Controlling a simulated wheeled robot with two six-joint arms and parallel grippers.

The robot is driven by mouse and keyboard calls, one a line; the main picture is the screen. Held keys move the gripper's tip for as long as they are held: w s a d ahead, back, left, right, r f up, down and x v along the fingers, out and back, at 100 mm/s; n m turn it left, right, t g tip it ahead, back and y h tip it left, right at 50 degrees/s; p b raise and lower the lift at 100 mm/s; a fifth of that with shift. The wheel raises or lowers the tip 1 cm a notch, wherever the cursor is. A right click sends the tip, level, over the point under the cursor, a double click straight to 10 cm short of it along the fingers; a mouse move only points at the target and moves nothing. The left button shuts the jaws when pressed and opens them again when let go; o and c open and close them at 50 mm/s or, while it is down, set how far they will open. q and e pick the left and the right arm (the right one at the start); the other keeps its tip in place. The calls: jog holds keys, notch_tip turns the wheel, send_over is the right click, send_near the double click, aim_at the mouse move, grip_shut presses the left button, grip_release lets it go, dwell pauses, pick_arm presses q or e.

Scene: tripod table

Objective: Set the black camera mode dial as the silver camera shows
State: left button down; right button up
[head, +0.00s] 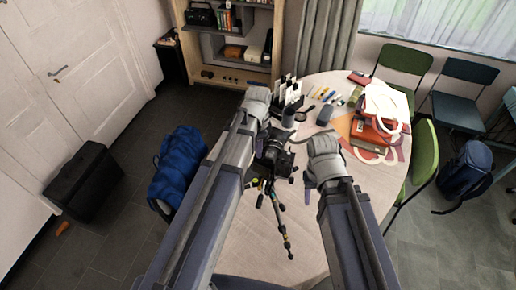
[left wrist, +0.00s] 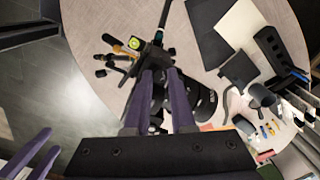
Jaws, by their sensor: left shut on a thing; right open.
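The black camera (head: 273,151) sits on a tripod (head: 286,238) at the table's near left side. The left wrist view shows its lens (left wrist: 205,102) to the right of my fingers. My left gripper (left wrist: 160,74) is over the camera's top, its two purple fingers close together on a small part there, which I take to be the mode dial. The fingers hide the dial and its marks. My right gripper (head: 324,172) is apart from the camera, to its right in the head view; its open fingers show in the left wrist view (left wrist: 28,150). I cannot make out the silver camera.
A green chair (head: 424,152) stands right.

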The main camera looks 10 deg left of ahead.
pick_arm(q)
jog(key=c, duration=0.8)
grip_release()
jog(key=shift+o, duration=0.2)
